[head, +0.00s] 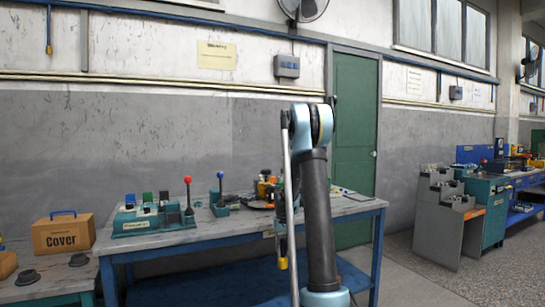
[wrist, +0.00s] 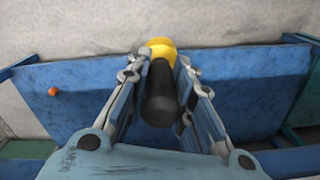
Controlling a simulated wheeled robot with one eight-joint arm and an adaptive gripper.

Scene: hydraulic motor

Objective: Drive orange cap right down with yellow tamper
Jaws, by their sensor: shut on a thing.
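My gripper (wrist: 160,72) is shut on the yellow tamper, holding it by its black handle (wrist: 160,95). The tamper's yellow head (wrist: 160,47) shows beyond the fingers in the wrist view. In the head view a yellow end (head: 283,263) hangs low beside my arm, in front of the table. A small round orange thing (wrist: 53,91) shows at the left of the wrist view against a blue surface; I cannot tell if it is the orange cap. Orange parts (head: 265,186) stand on the table near my arm in the head view, too small and partly hidden to tell apart.
The workbench (head: 235,222) has a blue frame and lower shelf. On it stand a green fixture (head: 150,218) and red-knobbed (head: 187,180) and blue-knobbed (head: 220,175) levers. A Cover box (head: 64,235) is at left. A grey stand (head: 440,215) is at right.

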